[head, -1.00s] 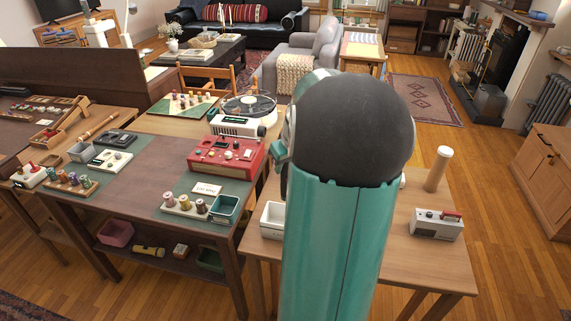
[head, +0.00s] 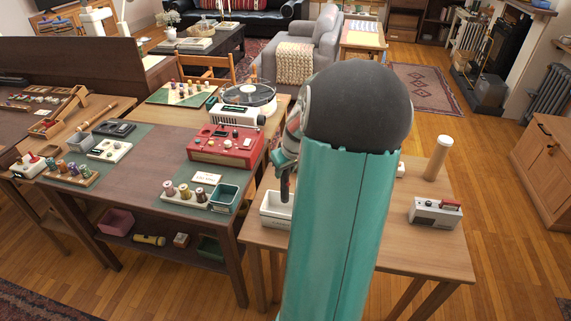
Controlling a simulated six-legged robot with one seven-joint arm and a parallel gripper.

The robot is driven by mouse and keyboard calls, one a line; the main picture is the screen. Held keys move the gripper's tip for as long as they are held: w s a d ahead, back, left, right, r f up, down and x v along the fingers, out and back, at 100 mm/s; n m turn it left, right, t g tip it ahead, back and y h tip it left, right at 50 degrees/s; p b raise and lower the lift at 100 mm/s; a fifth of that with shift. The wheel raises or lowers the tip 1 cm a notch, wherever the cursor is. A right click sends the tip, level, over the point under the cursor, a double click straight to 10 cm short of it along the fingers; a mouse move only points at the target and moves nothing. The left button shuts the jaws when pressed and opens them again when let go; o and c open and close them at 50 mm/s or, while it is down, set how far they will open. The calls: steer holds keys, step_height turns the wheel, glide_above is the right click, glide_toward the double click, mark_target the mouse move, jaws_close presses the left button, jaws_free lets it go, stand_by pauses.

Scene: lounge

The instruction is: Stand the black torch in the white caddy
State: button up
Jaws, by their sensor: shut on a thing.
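The white caddy (head: 275,222) stands on the light wood table, just left of my teal arm. My gripper (head: 285,166) shows small beside the arm, above the caddy, partly hidden by my own arm links. It is shut on the black torch (head: 285,187), which hangs roughly upright below it. The torch's lower end is at the caddy's opening in the picture. I cannot tell whether it is inside the rim or touching the caddy.
A grey radio (head: 435,213) and a pale wooden cylinder (head: 438,158) stand on the table's right side. A dark table on the left holds a red device (head: 226,148), a green bin (head: 225,197) and thread spools. My arm hides the table's middle.

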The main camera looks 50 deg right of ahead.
mark_target(287, 180)
steer(key=shift+f, duration=3.05)
steer(key=o, duration=1.2)
steer(key=v, duration=1.3)
steer(key=shift+s+r, duration=0.15)
steer(key=shift+r, duration=0.2)
